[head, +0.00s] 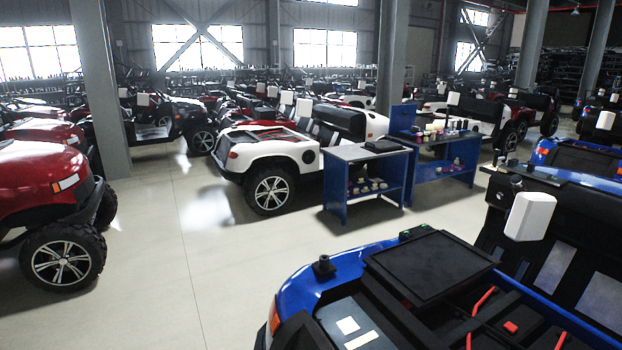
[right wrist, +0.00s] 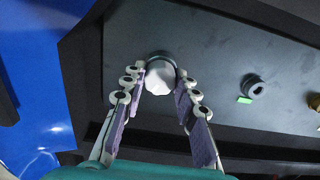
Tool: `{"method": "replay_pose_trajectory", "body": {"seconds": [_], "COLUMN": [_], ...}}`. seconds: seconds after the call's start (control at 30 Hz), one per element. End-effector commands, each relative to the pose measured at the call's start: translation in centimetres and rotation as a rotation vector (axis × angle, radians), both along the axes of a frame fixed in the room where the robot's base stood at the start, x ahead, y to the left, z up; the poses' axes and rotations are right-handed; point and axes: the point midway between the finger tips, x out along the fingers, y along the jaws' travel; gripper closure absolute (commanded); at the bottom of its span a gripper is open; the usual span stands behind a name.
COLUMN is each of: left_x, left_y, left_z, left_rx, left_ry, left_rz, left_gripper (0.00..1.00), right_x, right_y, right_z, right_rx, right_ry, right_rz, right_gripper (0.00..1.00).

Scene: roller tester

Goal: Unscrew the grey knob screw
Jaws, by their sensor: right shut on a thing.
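The grey knob screw (right wrist: 160,80) shows in the right wrist view as a pale, faceted head with a darker round part behind it. It sits at the edge of a dark flat panel (right wrist: 215,45). My right gripper (right wrist: 161,73) has its two purple-padded fingers on either side of the knob, with the fingertips closed on it. Whether the knob is still seated in the panel cannot be told. My left gripper is in neither view, and my right gripper does not show in the head view.
A black round fitting (right wrist: 253,86) and a small green piece (right wrist: 245,100) are right of the knob. A blue car body (head: 345,262) fills the head view's lower right. Two blue workbenches (head: 340,192) (head: 455,165) stand behind it.

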Motion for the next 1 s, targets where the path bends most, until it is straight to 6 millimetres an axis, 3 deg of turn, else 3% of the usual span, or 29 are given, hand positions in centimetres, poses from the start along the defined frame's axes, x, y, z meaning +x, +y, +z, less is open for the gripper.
{"method": "replay_pose_trajectory", "body": {"seconds": [0.27,0.8,1.0], "left_x": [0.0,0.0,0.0], "left_y": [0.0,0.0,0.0], "left_z": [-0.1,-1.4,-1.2], "left_rx": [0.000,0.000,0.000], "left_ry": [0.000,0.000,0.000], "left_rz": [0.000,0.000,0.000], "left_gripper": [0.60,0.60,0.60], "right_x": [0.0,0.0,0.0], "right_y": [0.0,0.0,0.0], "right_z": [-0.1,0.0,0.1], "right_rx": [0.000,0.000,0.000], "right_ry": [0.000,0.000,0.000], "right_rz": [0.029,0.901,0.922], "right_gripper": [1.00,1.00,1.00]}}
